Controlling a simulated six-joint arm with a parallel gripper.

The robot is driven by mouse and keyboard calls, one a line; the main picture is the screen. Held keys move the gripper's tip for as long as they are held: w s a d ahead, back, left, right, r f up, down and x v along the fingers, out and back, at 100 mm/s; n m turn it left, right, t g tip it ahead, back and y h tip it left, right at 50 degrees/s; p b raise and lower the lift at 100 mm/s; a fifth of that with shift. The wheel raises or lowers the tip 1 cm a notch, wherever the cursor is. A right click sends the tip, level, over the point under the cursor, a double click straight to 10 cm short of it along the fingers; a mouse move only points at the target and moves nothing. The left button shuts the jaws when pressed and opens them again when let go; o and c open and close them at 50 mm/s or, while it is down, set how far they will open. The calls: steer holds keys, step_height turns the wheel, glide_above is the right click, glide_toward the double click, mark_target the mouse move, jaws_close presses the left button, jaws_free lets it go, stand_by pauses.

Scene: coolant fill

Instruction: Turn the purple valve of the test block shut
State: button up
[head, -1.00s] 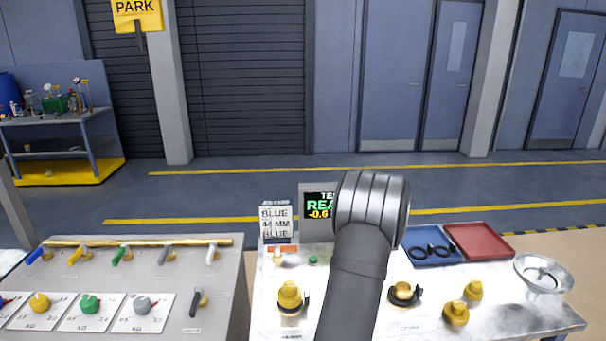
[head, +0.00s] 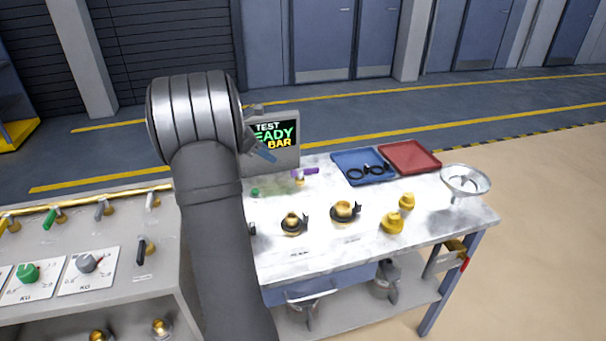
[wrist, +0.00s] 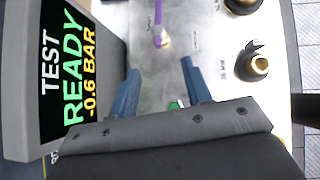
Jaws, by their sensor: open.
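The purple valve (head: 305,171) is a small lever on a brass stem, on the white bench top just right of the test display. In the head view its handle lies roughly sideways. In the wrist view the purple lever (wrist: 157,20) is at the top, beyond my fingertips, running up from its brass stem. My gripper (wrist: 160,82) is open and empty, its two blue fingers apart and not touching the lever. In the head view only a blue finger of my gripper (head: 262,153) shows, in front of the display; my arm hides the rest.
The test display (head: 272,140) reads "TEST READY" and stands close beside my gripper; the wrist view shows -0.6 BAR. A green button (head: 255,192) is near the valve. Dark-based brass fittings (head: 344,211), blue tray (head: 350,178), red tray (head: 408,157) and metal bowl (head: 466,181) are to the right.

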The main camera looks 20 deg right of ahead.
mark_target(298, 170)
steer(key=x, duration=1.7)
steer(key=shift+d+r, duration=0.35)
